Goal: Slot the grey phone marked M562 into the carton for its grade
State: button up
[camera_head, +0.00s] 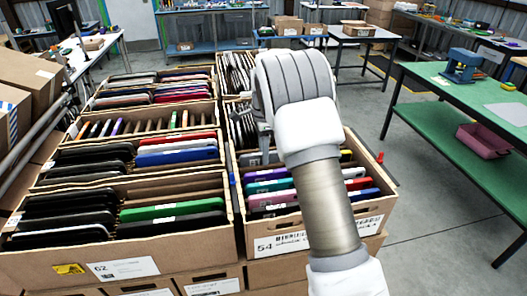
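Cardboard cartons of phones stand in two tilted columns. The front left carton (110,262), labelled 62, holds black phones, a green phone (165,211) and other dark ones. The front right carton (325,232), labelled 54, holds purple, teal, pink and blue phones. My gripper (264,138) is down over the back of the right carton, mostly hidden behind my own wrist. I cannot see whether its fingers are open or hold anything. A greyish edge (259,158) shows just below it, too small to identify. I cannot read the mark M562 on any phone.
More cartons lie behind: one with blue and red phones (178,148), one with spaced slots (140,125), and another of mixed phones (157,88). A green table (450,110) stands at right with open floor (425,225) before it. Boxes (30,75) crowd the left.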

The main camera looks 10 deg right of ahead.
jog(key=shift+r, duration=0.1)
notch_tip(320, 180, up, 17)
jog(key=shift+r, duration=0.15)
dwell(0.4)
notch_tip(320, 180, up, 7)
jog(key=p, duration=0.8)
jog(key=shift+s, duration=0.1)
